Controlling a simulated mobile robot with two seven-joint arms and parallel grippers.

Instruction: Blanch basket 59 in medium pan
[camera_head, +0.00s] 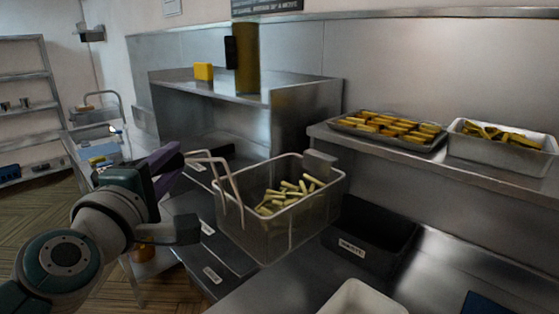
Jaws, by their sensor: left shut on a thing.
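A wire fry basket (318,207) with pale cut fries (285,193) inside hangs in the middle of the head view. Its double wire handle (228,178) rises at its left side. My left gripper (180,158), with purple fingers, is shut on the basket handle at the left. The basket looks held above the counter, partly over the dark wells. A dark pan (378,248) with a white label sits right of and below the basket. Other dark wells with labels (212,275) lie left of and below it; which is the medium pan I cannot tell. My right gripper is not in view.
A shelf at the right bears a tray of golden pieces (345,127) and a white container of fries (465,148). A steel shelf (185,78) behind holds a yellow box (203,71) and a tall amber container (247,60). A white tub (345,302) stands at the bottom edge.

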